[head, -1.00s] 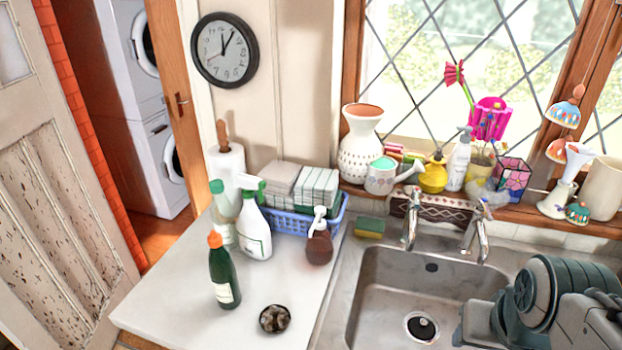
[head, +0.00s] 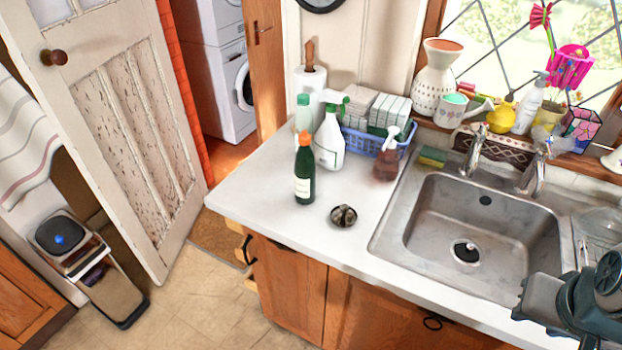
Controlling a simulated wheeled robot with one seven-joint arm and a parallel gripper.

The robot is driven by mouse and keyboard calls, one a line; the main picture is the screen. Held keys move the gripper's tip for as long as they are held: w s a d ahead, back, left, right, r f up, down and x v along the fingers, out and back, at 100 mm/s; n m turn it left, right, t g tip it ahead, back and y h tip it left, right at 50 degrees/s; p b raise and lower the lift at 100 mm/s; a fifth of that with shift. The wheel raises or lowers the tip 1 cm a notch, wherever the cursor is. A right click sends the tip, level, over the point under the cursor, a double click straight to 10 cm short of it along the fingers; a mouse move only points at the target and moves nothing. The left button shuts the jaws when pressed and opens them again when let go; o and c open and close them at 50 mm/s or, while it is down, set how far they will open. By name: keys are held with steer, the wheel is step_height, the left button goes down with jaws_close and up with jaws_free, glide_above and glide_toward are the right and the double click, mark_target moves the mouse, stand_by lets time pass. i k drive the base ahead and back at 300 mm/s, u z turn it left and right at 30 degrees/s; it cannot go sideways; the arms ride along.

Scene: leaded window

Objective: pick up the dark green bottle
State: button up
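The dark green bottle (head: 305,175) stands upright on the white counter, left of the sink. It has an orange cap and a pale label low on its side. A clear bottle with a green cap (head: 304,112) and a white spray bottle (head: 329,140) stand close behind it. A dark, mottled round object (head: 343,216) lies on the counter in front and to the right. My dark arm shows at the lower right, over the counter's front edge and far from the bottle. Its end, my gripper (head: 532,302), seems to point left; its fingers are not clear.
The counter (head: 262,195) is bare left of the bottle. A blue basket (head: 368,144) with stacked cloths, a brown spray bottle (head: 387,160) and a paper towel roll (head: 309,82) stand behind. The sink (head: 480,230) is right. A bin (head: 95,265) stands on the floor at left.

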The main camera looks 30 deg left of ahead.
mark_target(305, 165)
steer(key=z, duration=0.15)
steer(key=k, duration=1.35)
steer(key=u, duration=1.4)
steer(key=i, duration=1.65)
